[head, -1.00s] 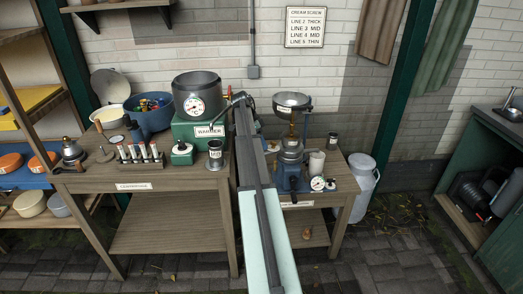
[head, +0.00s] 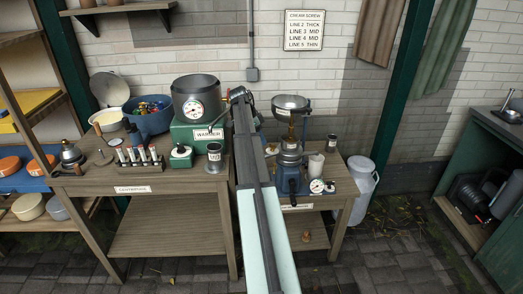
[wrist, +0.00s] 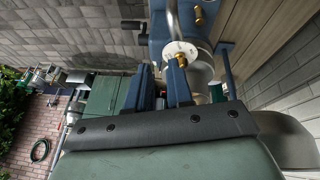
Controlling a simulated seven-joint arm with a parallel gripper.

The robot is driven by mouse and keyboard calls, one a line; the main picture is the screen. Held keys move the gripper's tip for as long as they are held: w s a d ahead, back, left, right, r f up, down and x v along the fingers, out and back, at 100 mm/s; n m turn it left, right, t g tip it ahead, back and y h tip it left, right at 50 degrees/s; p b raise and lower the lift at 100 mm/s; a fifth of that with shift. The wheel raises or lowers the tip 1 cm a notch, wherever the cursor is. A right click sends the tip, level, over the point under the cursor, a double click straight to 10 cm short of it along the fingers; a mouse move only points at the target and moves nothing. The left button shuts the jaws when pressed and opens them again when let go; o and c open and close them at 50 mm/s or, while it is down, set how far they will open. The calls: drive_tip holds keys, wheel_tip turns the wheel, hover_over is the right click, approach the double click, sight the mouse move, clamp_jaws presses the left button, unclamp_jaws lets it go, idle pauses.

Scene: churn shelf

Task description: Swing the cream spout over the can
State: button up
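The cream separator (head: 290,160) stands on the right bench, with a wide metal bowl on top and a blue base. A pale can-like cylinder (head: 316,164) stands just right of it. In the wrist view, a silver bent pipe (wrist: 174,22) rises from a pale disc (wrist: 180,48) with brass fittings; I cannot tell for sure whether this is the cream spout. My gripper (wrist: 160,70) has its two blue fingers apart, with a gap between them and nothing clearly held. The disc lies just beyond the right fingertip; contact is unclear. My arm hides the gripper in the head view.
The left bench holds a green warmer (head: 206,134) with a gauged pot, a silver cup (head: 214,158) and a tube rack (head: 138,158). A large white can (head: 362,186) stands on the floor right of the right bench. A dark green cabinet (head: 480,200) is far right.

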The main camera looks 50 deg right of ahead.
drive_tip(key=s+a+t+h, duration=0.1)
drive_tip(key=s+a, duration=0.1)
drive_tip(key=s+a+t+h, duration=0.1)
drive_tip(key=s+a+t, duration=0.1)
drive_tip(key=a, duration=0.1)
drive_tip(key=s+a+t+h, duration=0.1)
drive_tip(key=s+a+t, duration=0.1)
drive_tip(key=a, duration=0.1)
drive_tip(key=shift+s+a+r, duration=0.1)
drive_tip(key=shift+a+r, duration=0.05)
drive_tip(key=shift+a, duration=0.05)
clamp_jaws()
drive_tip(key=w+d+f, duration=0.4)
drive_tip(key=d+f, duration=0.3)
drive_tip(key=f, duration=0.2)
drive_tip(key=shift+w+h, duration=0.15)
drive_tip(key=shift+h, duration=0.15)
drive_tip(key=shift+d+r, duration=0.1)
drive_tip(key=w, duration=0.1)
drive_tip(key=w+d, duration=0.1)
drive_tip(key=w, duration=0.1)
drive_tip(key=shift+w+d, duration=0.25)
drive_tip(key=shift+w, duration=0.05)
